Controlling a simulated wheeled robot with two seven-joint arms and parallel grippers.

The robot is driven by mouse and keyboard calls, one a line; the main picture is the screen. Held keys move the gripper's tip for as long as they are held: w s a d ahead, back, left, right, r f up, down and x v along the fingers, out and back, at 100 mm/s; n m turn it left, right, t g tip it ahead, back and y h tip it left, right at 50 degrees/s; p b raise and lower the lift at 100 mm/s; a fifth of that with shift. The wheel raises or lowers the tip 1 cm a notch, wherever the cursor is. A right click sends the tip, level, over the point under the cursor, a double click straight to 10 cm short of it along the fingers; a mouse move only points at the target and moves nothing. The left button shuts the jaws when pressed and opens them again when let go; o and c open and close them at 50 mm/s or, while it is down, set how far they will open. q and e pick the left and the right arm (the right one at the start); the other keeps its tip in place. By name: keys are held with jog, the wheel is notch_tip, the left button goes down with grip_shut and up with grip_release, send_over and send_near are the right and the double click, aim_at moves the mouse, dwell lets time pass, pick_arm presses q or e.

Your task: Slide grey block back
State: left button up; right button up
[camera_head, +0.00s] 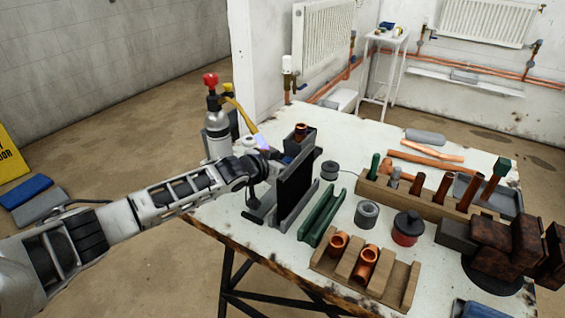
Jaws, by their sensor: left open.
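A dark grey block (456,235) sits at the right of the workbench, against a rust-brown vise-like object (500,245). A tall dark upright panel (296,184) with grey edges stands at the left of the bench; I cannot tell which of these is the grey block meant. My left gripper (266,170) reaches in from the left, just left of the dark panel. It is open, with its fingertips partly hidden; whether it touches the panel is unclear. My right gripper is not in view.
A torch bottle (217,130) with a red knob stands behind my left wrist. A green channel (322,214), a wooden holder with copper fittings (400,285), a grey roll (367,213) and a red-black pot (407,228) fill the middle.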

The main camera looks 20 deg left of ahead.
pick_arm(q)
jog(key=shift+s+a, duration=0.1)
jog(key=shift+a, duration=0.1)
jog(key=shift+s+a, duration=0.1)
jog(key=shift+s, duration=0.2)
jog(key=v, duration=1.5)
jog(key=shift+d+r, duration=0.25)
jog(key=shift+d, duration=0.05)
